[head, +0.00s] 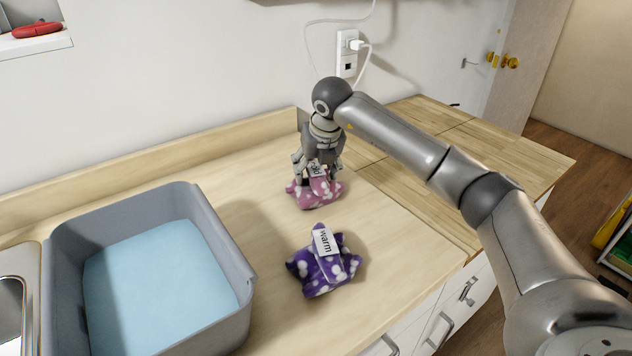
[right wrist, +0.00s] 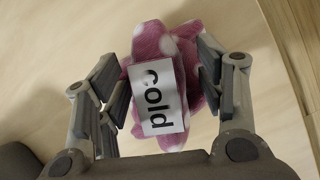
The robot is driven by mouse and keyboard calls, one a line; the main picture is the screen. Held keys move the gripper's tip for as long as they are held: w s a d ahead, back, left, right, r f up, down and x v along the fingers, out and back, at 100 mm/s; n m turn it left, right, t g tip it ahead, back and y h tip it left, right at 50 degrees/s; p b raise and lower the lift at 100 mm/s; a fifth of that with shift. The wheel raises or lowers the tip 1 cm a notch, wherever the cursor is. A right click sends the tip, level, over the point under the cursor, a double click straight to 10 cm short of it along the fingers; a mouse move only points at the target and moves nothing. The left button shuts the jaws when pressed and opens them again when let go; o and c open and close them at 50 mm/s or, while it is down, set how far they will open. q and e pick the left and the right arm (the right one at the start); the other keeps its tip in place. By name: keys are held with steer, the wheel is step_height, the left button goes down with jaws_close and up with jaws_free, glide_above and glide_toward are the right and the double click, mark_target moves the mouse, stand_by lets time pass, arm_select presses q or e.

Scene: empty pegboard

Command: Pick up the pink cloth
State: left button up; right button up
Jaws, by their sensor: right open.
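The pink cloth (head: 316,193) is crumpled on the wooden counter, with white dots and a white label reading "cold". It also shows in the right wrist view (right wrist: 180,60), between the fingers. My right gripper (head: 318,172) is open and points down over the pink cloth, with a finger on either side of it. In the right wrist view the gripper (right wrist: 160,92) has the cloth between its fingers; I cannot tell whether they touch it. My left gripper is not in view.
A purple cloth (head: 322,268) labelled "warm" lies nearer on the counter (head: 400,255). A grey tub (head: 245,285) with a light blue bottom stands at left, beside a sink edge (head: 20,275). A wall outlet (head: 347,55) with cables is behind my right arm.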

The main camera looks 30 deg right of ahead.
steer(key=shift+w+f, duration=0.1)
steer(key=shift+f, duration=0.1)
steer(key=c, duration=1.1)
steer(key=shift+r, duration=0.1)
steer(key=shift+r, duration=0.45)
steer(key=r, duration=0.1)
steer(key=r+b, duration=0.1)
steer(key=shift+s+a+r, duration=0.15)
steer(key=shift+s+r, duration=0.05)
steer(key=shift+r, duration=0.2)
steer(key=s+r, duration=0.1)
steer(key=s+a+r+b, duration=0.1)
steer(key=s+r, duration=0.2)
steer(key=r, duration=0.1)
steer(key=shift+s+a+r, duration=0.25)
steer(key=shift+a, duration=0.1)
steer(key=shift+s+a+r+b, duration=0.25)
steer(key=shift+s+a+r, duration=0.35)
steer(key=shift+s, duration=0.75)
steer(key=shift+s+a+r+b, duration=0.25)
steer(key=shift+s+a+r, duration=0.35)
steer(key=shift+s, duration=0.8)
steer(key=shift+s+a+r+b, duration=0.25)
steer(key=shift+s+a+r, duration=0.35)
steer(key=shift+s, duration=0.75)
